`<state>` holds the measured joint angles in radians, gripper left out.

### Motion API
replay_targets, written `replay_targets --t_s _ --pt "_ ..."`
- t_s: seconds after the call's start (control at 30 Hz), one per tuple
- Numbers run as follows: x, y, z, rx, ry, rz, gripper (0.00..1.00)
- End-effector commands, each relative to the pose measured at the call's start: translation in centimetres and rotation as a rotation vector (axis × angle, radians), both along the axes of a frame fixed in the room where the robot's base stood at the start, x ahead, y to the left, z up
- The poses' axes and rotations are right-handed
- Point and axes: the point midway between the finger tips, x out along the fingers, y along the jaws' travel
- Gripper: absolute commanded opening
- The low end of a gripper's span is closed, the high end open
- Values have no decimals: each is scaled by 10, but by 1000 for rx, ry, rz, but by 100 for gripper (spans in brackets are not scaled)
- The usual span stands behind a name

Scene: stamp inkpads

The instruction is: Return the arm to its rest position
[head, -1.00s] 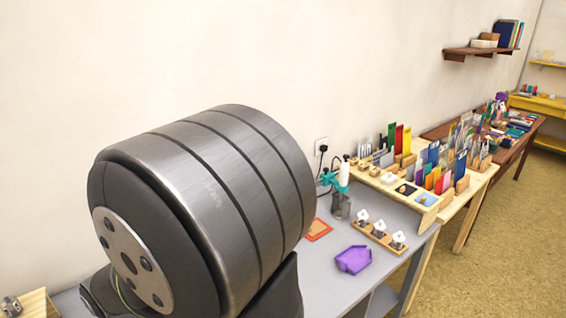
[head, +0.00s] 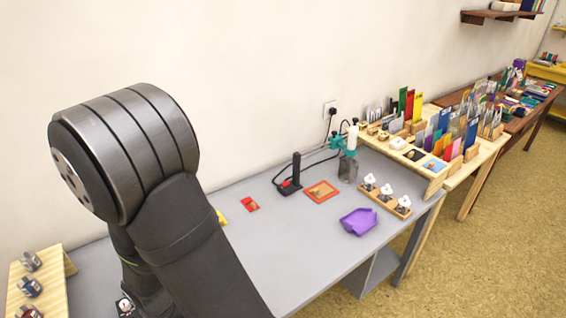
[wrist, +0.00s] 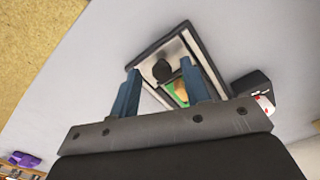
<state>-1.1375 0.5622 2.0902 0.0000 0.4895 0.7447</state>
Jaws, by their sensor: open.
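My gripper (wrist: 158,67) shows in the wrist view with its two blue fingers apart and nothing seen held between them. Beyond the fingers is a dark-framed tray (wrist: 206,62) with a pale inside. I cannot tell the height of the fingers above the tray. In the head view my arm fills the left side and the gripper cannot be made out.
A wooden stand (head: 40,282) is at lower left. A black box (wrist: 253,93) is right of the tray.

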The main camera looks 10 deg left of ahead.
Motion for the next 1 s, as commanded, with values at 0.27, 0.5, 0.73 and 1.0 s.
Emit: replay_targets --t_s 0.27,0.5,0.73,1.0 --pt "0 0 -2 0 0 0 43" --pt "0 0 1 1 -1 0 43" --pt "0 1 24 4 -2 0 43" --pt "0 1 62 4 -2 0 43"
